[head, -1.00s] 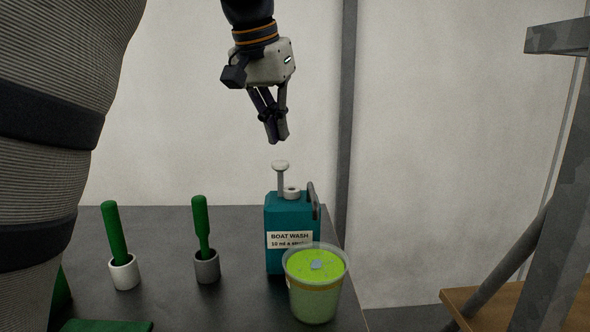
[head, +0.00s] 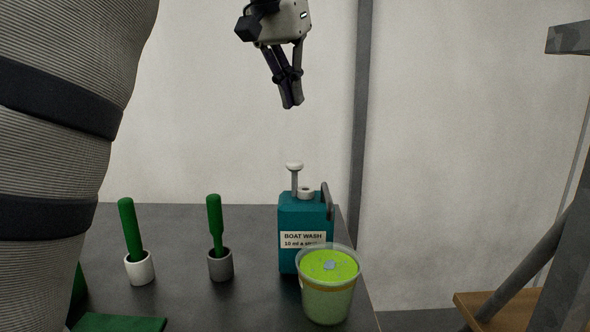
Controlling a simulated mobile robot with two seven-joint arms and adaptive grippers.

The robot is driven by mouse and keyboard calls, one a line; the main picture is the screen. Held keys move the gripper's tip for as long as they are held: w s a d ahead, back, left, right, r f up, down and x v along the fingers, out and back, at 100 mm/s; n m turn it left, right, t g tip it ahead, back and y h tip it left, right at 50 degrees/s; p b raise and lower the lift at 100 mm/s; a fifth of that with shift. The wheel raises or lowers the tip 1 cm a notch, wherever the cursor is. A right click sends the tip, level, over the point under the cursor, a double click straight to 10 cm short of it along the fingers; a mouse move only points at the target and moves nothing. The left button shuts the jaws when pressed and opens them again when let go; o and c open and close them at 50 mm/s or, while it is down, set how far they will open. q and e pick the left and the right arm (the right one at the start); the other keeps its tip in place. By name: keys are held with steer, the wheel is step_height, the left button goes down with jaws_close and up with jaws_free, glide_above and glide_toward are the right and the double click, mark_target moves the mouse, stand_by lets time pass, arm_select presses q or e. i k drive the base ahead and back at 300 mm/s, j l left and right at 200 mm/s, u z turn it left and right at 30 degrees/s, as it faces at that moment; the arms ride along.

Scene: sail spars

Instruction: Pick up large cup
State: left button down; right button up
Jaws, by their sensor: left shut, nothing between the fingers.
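A large translucent cup (head: 327,302) with bright green contents stands upright near the right edge of the dark table. A small greyish thing shows on the green surface. The cup stands in front of a teal boat wash bottle (head: 300,212) and hides its lower right part. My left gripper (head: 292,106) is shut and empty, pointing down, above the bottle's pump top and well clear of the cup. My right gripper does not show.
A white holder (head: 140,270) and a grey holder (head: 220,267), each with a green-handled tool, stand left on the dark table (head: 180,295). A green flat item (head: 120,324) lies at the front left. A wooden surface (head: 500,310) is at the right.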

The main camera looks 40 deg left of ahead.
mark_target(329, 272)
steer(key=l, duration=1.5)
steer(key=k, duration=0.05)
